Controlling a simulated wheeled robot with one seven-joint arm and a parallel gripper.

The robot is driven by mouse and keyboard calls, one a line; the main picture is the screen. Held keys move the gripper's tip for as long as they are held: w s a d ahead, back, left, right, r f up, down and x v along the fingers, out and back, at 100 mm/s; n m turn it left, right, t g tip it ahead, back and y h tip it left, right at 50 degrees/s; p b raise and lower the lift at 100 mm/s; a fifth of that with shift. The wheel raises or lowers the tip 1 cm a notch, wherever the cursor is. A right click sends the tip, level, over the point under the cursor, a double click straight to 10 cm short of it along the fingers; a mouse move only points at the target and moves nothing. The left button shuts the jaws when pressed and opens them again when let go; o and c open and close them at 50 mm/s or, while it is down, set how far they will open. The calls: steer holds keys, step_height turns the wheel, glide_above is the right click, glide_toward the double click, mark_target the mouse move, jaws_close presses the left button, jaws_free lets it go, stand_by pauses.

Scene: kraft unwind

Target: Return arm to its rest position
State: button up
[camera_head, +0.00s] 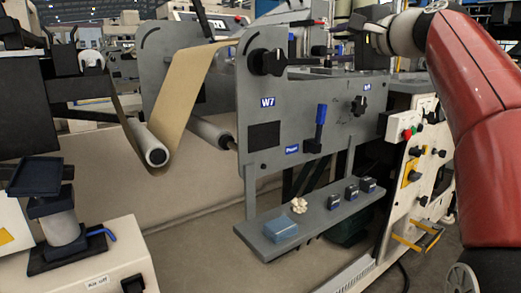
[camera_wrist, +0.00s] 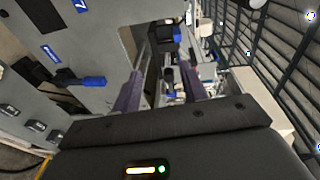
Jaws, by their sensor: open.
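My gripper (camera_head: 335,27) is at the top right of the head view, at the end of my red arm, above the top edge of the grey machine panel (camera_head: 290,90). In the wrist view my gripper (camera_wrist: 160,80) has its two dark fingers apart, with nothing held between them. Background machinery shows through the gap. The panel also shows at the left of the wrist view (camera_wrist: 105,45). The fingertips are small and cluttered in the head view, and I cannot tell their exact distance from the panel there.
The panel carries a black knob (camera_head: 268,62) and a blue-handled lever (camera_head: 320,125). Below it, a grey shelf (camera_head: 330,215) holds a blue pad (camera_head: 281,231) and several small black blocks. A control box (camera_head: 415,150) stands beside my arm.

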steer(key=s+f+n+g+h+p, duration=0.2)
steer(key=s+f+n+g+h, duration=0.2)
steer(key=s+f, duration=1.1)
steer(key=s+a+f+n+g+h+p, duration=0.1)
steer(key=s+f+n+g+h+p, duration=0.2)
steer(key=s+f+n, duration=0.4)
steer(key=s+f+g, duration=0.1)
steer(key=s+f, duration=0.3)
steer(key=f, duration=0.4)
steer(key=s+f+g+h, duration=0.1)
steer(key=s+f, duration=0.4)
steer(key=f, duration=0.3)
steer(key=shift+s+a+f+n+p, duration=0.2)
steer(key=shift+s+f+n+p, duration=0.1)
steer(key=shift+f+n, duration=0.1)
